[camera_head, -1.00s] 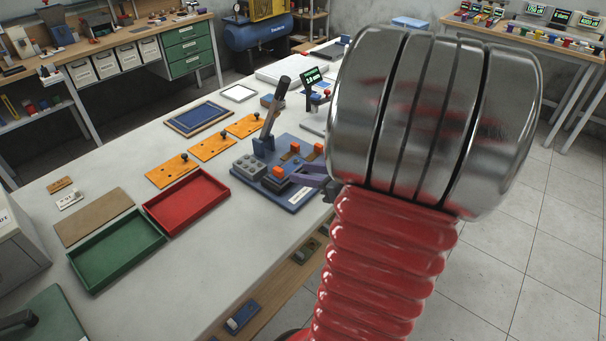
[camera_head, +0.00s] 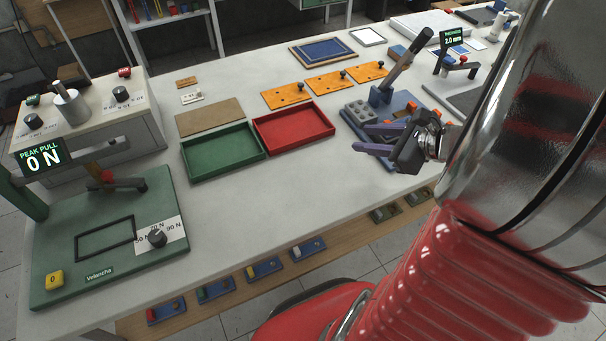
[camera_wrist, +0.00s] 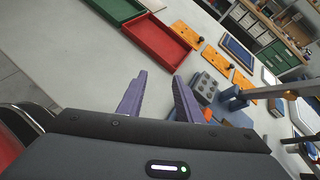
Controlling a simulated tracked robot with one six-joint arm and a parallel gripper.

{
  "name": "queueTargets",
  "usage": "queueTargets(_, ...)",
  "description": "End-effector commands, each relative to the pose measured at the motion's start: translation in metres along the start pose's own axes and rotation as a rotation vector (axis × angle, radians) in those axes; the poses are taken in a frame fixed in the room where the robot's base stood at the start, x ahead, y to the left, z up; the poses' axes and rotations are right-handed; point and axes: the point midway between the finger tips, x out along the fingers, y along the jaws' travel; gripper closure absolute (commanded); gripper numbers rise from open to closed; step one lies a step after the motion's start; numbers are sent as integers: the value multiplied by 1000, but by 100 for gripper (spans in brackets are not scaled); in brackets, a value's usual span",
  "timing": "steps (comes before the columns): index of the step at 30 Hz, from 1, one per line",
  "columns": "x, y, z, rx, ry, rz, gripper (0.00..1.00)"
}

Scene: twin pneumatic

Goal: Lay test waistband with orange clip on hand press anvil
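The hand press (camera_head: 382,95) stands on a blue base at the right of the bench, with a long grey lever tilted up. It also shows in the wrist view (camera_wrist: 233,101). A grey block with round studs (camera_head: 360,111) sits on its base. Orange parts (camera_head: 410,107) show on the press, partly hidden by my gripper; one shows in the wrist view (camera_wrist: 240,118). I cannot tell which is the waistband's clip or make out the anvil. My gripper (camera_head: 362,138) has purple fingers, spread and empty (camera_wrist: 160,78), in front of the press near the bench's front edge.
A red tray (camera_head: 292,128) and a green tray (camera_head: 222,152) lie left of the press, with orange plates (camera_head: 324,82) behind. A green pull tester (camera_head: 105,235) reading 0 N fills the bench's left end. The bench front between is clear.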

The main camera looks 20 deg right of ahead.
Motion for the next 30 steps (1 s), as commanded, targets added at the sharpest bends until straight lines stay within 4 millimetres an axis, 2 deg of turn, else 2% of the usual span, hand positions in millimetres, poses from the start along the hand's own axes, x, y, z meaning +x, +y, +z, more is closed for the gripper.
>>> queueTargets(1,6,15,13,-90,13,52,68)
queueTargets(6,18,63,39,-383,59,208,68)
queueTargets(15,17,132,66,-918,116,440,68)
queueTargets(21,7,164,77,-1285,139,562,68)
queueTargets(30,-13,191,94,-1845,164,683,68)
